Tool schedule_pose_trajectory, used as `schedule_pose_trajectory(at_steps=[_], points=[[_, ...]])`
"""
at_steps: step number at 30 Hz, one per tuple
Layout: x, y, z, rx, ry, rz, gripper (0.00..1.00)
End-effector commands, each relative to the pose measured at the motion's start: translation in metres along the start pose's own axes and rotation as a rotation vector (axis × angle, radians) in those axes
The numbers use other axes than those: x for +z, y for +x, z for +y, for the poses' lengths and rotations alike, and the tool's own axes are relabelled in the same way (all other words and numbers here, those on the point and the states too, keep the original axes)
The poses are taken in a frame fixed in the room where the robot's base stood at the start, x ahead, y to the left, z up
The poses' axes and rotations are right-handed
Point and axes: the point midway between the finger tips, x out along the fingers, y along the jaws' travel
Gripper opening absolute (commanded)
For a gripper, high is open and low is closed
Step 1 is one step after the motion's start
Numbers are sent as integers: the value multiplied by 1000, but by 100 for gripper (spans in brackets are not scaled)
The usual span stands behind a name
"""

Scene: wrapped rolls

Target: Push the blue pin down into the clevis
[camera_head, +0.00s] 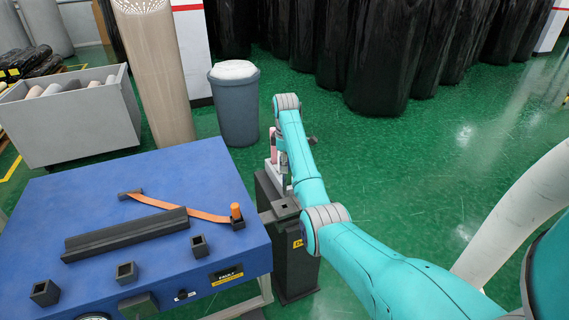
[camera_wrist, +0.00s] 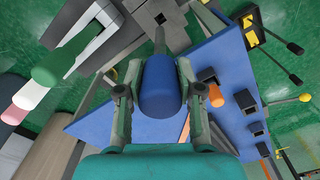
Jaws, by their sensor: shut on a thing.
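The blue pin (camera_wrist: 160,88), a thick blue handle with a thin grey shaft, is between the two fingers of my gripper (camera_wrist: 160,98) in the wrist view. The fingers are shut on the handle, and the shaft points to the top of the picture. Grey blocks (camera_wrist: 143,22) lie beyond the shaft tip; one has a dark square hole. I take these for the clevis, but cannot tell whether the tip is in the hole. In the head view a block with a square hole (camera_head: 285,208) tops a dark pedestal (camera_head: 290,262).
Green (camera_wrist: 58,68), white (camera_wrist: 38,91) and pink (camera_wrist: 27,112) handles stand in a grey rack beside the blocks. Left of the pedestal is a blue table (camera_head: 205,170) with an orange strap (camera_head: 180,207) and dark sockets. A grey bin (camera_head: 236,105) stands behind.

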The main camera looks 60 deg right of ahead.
Motion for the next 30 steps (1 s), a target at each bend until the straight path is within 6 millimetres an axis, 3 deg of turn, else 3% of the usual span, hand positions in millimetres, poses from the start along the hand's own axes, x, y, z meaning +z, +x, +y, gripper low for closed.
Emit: schedule_pose_trajectory(at_steps=[16, 30], points=[[0, 43, 0, -1, 0, -1, 0], [0, 53, 0, 1, 0, 0, 0]])
